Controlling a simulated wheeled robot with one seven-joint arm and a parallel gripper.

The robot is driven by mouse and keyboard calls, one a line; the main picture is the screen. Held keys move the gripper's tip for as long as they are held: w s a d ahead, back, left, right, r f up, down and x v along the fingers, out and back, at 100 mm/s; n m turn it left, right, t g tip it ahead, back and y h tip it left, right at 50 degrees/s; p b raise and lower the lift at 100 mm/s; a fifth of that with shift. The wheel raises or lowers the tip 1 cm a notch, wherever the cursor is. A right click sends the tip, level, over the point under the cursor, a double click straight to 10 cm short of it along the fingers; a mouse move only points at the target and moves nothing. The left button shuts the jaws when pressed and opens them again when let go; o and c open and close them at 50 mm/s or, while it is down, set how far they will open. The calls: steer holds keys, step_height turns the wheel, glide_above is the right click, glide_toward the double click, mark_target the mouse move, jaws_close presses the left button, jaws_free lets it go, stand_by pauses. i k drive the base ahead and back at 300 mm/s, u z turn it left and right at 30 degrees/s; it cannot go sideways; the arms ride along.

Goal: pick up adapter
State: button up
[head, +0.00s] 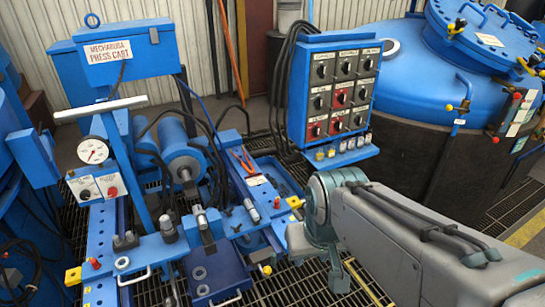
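My arm reaches in from the lower right and ends in a rounded grey-green joint in front of the press cart. My gripper fingers cannot be made out; they are out of view or hidden by the arm. No part can be named as the adapter with certainty. Several small fittings (342,147) stand in a row on the ledge under the blue button panel. Small metal cylinders also sit on the press cart, such as a dark one (167,228) and a light one (251,209). My arm is apart from these in the picture.
The blue press cart (97,235) with a gauge (92,150) fills the left. The button panel (335,90) stands behind my arm. A large blue-lidded furnace vessel (440,80) is at the right. Hoses and floor grating (300,283) surround the cart.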

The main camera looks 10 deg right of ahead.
mark_target(295, 213)
steer(key=i, duration=0.35)
steer(key=z, duration=0.35)
steer(key=k, duration=1.05)
steer(key=z, duration=1.4)
steer(key=i, duration=1.5)
steer(key=u, duration=0.7)
steer(key=i, duration=0.8)
steer(key=u, duration=1.2)
steer(key=i, duration=0.4)
steer(key=u, duration=0.3)
